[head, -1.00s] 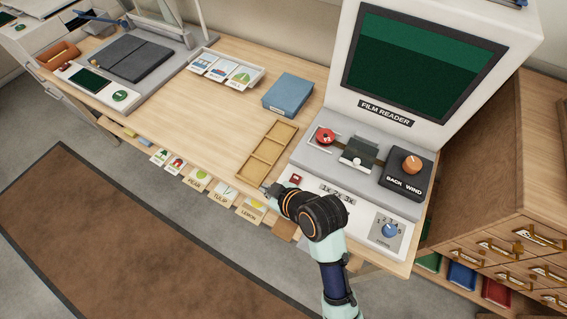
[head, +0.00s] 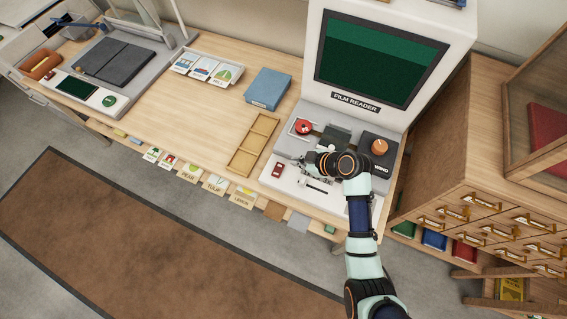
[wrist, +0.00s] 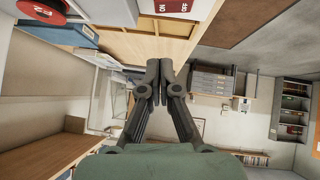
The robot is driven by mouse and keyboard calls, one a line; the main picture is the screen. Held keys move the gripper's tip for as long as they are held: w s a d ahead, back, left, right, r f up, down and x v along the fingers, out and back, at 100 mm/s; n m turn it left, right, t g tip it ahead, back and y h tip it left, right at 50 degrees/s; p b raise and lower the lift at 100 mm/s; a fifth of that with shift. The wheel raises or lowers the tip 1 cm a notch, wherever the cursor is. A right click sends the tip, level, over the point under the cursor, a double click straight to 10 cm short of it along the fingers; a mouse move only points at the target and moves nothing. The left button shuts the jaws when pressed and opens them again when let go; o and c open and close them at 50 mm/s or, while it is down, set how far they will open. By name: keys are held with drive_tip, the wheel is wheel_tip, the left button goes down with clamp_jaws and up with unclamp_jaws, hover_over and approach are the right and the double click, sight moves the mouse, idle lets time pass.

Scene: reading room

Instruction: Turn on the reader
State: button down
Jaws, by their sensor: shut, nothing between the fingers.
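The film reader (head: 357,102) is a white cabinet with a dark green screen (head: 380,60), lighter across the top. Its grey and white base carries a red switch (head: 277,170) at the front left corner. In the wrist view the red switch (wrist: 175,8) shows at the top edge, marked ON and OFF. My gripper (head: 304,161) is over the base, just right of the red switch and apart from it in the picture. In the wrist view its fingers (wrist: 159,68) are together and empty. My wrist and arm hide much of the control panel.
A red reel (head: 303,127) and an orange knob (head: 379,147) sit behind my gripper. A wooden tray (head: 253,145) and a blue box (head: 268,89) stand left of the reader. A wooden drawer cabinet (head: 470,185) stands to the right. The middle of the desk is clear.

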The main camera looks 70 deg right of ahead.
drive_tip(key=b, duration=0.1)
hover_over(278, 163)
drive_tip(key=s+a, duration=0.2)
drive_tip(key=s, duration=0.1)
drive_tip(key=f, duration=0.5)
drive_tip(key=shift+d+f, duration=0.2)
drive_tip(key=f, duration=0.2)
drive_tip(key=f+b, duration=0.1)
drive_tip(key=f, duration=0.1)
drive_tip(key=shift+w+d, duration=0.2)
drive_tip(key=shift+d, duration=0.2)
